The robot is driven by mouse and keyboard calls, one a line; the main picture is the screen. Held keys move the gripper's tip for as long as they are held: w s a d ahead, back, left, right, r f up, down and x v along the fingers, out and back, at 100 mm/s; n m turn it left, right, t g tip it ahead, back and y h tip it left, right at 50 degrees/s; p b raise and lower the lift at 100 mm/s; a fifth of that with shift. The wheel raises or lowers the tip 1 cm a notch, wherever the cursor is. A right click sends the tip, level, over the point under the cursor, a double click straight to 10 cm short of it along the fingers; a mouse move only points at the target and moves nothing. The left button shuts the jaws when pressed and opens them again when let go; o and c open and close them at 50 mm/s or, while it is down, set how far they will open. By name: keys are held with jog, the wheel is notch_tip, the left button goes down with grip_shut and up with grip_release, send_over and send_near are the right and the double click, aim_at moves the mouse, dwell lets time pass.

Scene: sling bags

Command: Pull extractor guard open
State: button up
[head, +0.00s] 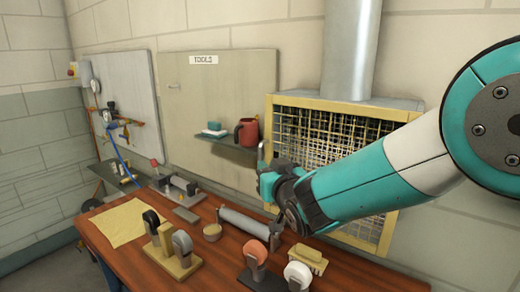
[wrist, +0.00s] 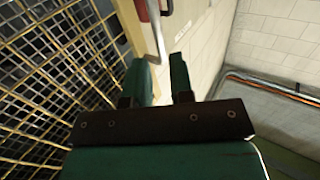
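The extractor guard (head: 335,135) is a wire mesh grille in a yellow frame on the wall below a metal duct. It looks closed against its housing. A thin silver handle (head: 262,156) stands upright at its left edge. My gripper (head: 265,182) is at that left edge, by the lower end of the handle, and my arm covers part of the mesh. In the wrist view, the mesh (wrist: 50,70) fills the left side. The handle (wrist: 157,35) reaches down toward the gap between my two fingers (wrist: 165,75). The fingers stand apart; contact with the handle is not clear.
A red mug (head: 246,132) stands on a small wall shelf (head: 222,142) just left of the guard. The wooden bench (head: 130,252) below holds a grey roller (head: 248,227), several stamp-like tools and a yellow brush (head: 307,258). A tool board (head: 190,100) hangs behind.

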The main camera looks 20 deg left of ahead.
jog(key=p+x, duration=0.2)
jog(key=x, duration=0.4)
jog(key=shift+w+a, duration=0.15)
grip_shut()
